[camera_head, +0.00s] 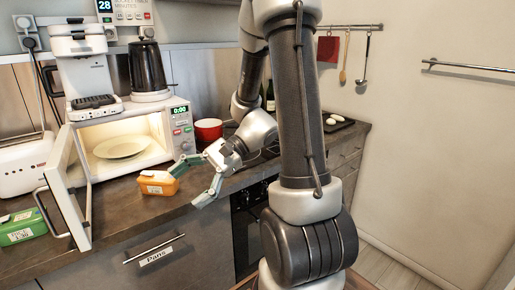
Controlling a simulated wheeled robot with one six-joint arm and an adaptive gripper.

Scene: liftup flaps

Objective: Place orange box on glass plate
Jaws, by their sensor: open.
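The orange box (158,182) sits on the dark countertop in front of the microwave, with a pale label on its side. The glass plate (122,146) lies flat and empty inside the microwave (182,129), whose door (70,188) stands open to the left. My gripper (184,184) is open, to the right of the orange box, with its fingers pointing left. One finger is near the box's back right and the other is in front and lower. I cannot tell whether a finger touches the box.
A green box (22,227) sits on the counter left of the microwave door, near a white toaster (22,165). A coffee machine (85,65) and a black kettle (148,70) stand on the microwave. A red pot (208,130) is behind my gripper.

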